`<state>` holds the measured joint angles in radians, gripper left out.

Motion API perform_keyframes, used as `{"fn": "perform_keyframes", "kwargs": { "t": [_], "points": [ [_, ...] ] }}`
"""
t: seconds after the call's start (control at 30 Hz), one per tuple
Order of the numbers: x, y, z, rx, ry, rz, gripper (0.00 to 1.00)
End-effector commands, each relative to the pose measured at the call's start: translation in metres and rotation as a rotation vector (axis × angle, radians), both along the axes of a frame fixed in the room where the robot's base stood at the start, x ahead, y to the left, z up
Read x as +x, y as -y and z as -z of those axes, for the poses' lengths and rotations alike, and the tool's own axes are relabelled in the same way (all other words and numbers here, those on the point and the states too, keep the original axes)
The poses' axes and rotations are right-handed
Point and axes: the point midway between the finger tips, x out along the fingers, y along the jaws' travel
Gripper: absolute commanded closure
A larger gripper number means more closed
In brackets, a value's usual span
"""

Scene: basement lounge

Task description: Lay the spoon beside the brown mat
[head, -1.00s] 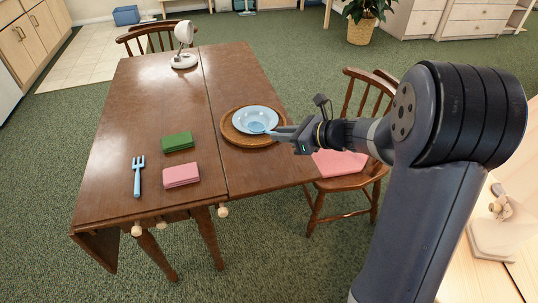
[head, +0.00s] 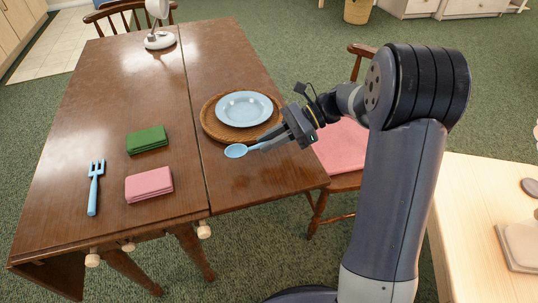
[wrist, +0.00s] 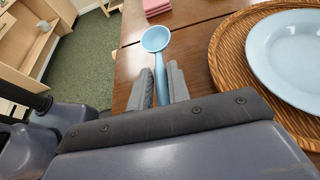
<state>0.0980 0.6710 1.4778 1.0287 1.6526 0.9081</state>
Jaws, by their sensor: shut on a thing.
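The light blue spoon (head: 238,151) is in my gripper (head: 276,143), which is shut on its handle. The spoon's bowl points left in the head view, over bare wood just in front of the brown mat. In the wrist view the spoon (wrist: 156,41) points away between the fingers (wrist: 163,85). The round woven brown mat (head: 210,125) lies on the table and bears a light blue plate (head: 244,108); the mat also shows at the right of the wrist view (wrist: 226,60). I cannot tell whether the spoon touches the table.
A green cloth (head: 147,139), a pink cloth (head: 149,184) and a blue fork (head: 95,187) lie on the left part of the wooden table (head: 110,85). A white lamp (head: 158,25) stands at the back. A chair with a pink cushion (head: 341,147) is at the right.

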Motion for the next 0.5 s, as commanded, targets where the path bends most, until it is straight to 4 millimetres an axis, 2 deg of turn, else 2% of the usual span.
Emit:
{"fn": "perform_keyframes", "kwargs": {
  "t": [0.3,0.5],
  "points": [
    [0.000,0.000,0.047,0.000,-0.002,0.001,1.00],
    [0.000,0.000,0.047,0.000,0.001,0.001,1.00]
  ]
}}
